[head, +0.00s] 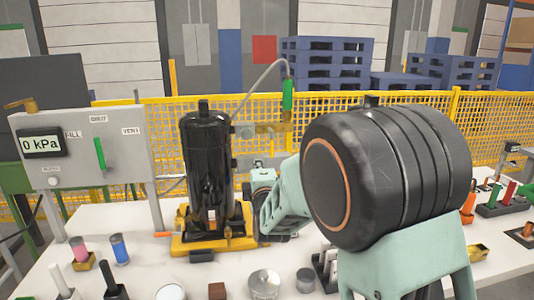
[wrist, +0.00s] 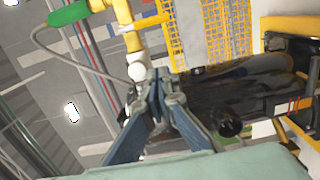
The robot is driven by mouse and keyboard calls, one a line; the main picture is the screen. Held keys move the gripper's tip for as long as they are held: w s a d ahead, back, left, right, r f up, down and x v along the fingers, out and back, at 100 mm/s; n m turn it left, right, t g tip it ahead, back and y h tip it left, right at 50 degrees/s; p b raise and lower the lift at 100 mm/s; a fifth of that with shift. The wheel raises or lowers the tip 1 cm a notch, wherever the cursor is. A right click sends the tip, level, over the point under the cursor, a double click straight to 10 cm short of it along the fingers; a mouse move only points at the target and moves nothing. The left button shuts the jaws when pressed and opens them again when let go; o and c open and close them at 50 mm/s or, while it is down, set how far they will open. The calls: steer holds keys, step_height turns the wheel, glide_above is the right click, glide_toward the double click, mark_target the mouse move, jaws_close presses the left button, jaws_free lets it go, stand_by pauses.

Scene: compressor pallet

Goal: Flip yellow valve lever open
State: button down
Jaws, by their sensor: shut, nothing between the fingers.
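A yellow, brass-coloured valve part (head: 265,130) stands beside the black compressor, below a green handle (head: 288,95) with a grey hose. In the wrist view the yellow part (wrist: 124,14) runs down from the top, with the green handle (wrist: 70,12) to its left. I cannot tell exactly which piece is the lever. My gripper (wrist: 159,82) is shut and empty. Its fingertips are close to the lower end of the yellow part; I cannot tell whether they touch. In the head view my gripper is right of the compressor, largely hidden by my arm.
The black compressor (head: 207,165) stands on a yellow base (head: 190,243) on the white table (head: 130,270). A grey panel (head: 75,150) with a 0 kPa display and green lever is at left. Small containers line the table front. A yellow mesh fence (head: 370,100) is behind.

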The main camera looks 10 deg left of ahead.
mark_target(271, 142)
steer(key=w+d, duration=0.1)
steer(key=w, duration=0.9)
steer(key=shift+w+d, duration=0.25)
steer(key=shift+w, duration=0.1)
